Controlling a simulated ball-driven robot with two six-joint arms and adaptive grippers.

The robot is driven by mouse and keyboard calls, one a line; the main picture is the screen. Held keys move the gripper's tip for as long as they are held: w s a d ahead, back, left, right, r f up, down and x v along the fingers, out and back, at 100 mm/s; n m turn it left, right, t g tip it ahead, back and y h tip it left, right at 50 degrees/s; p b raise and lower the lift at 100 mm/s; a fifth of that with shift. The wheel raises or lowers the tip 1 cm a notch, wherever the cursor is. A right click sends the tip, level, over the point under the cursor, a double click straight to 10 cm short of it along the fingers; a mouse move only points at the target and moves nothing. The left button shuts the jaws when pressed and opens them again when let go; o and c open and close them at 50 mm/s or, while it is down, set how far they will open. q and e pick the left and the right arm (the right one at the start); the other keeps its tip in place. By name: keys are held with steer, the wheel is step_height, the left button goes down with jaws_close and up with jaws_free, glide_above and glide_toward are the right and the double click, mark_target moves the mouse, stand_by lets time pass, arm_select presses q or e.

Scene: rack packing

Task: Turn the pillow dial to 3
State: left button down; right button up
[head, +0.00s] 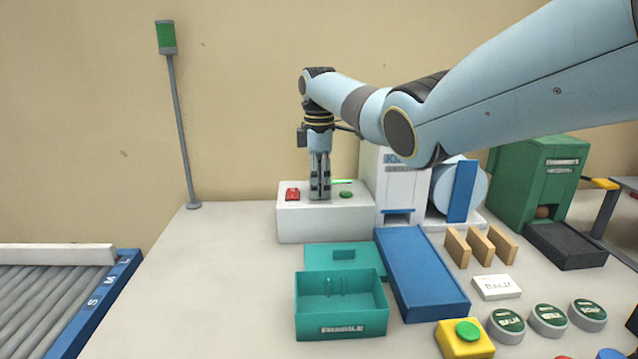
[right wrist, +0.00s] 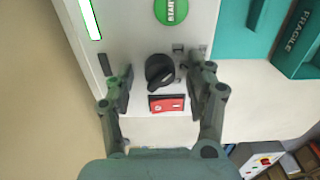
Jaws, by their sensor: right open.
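The white machine box (head: 330,225) stands on the table. In the right wrist view its black dial (right wrist: 159,71) shows between a green START button (right wrist: 171,9) and a red switch (right wrist: 166,104). Small marks beside the dial are too small to read, so I cannot tell its setting. My right gripper (head: 319,197) points straight down over the box. In the right wrist view this gripper (right wrist: 160,80) is open, with one finger on each side of the dial; contact is not visible. In the head view the gripper hides the dial. My left gripper is not in view.
A teal crate (head: 341,327) marked FRAGILE and a blue tray (head: 440,302) lie in front of the box. A white machine (head: 399,180) stands close to its right. A yellow block with a green button (head: 466,331) is at the front. Table left of the box is clear.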

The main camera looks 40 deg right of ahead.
jaws_close()
stand_by(0.4)
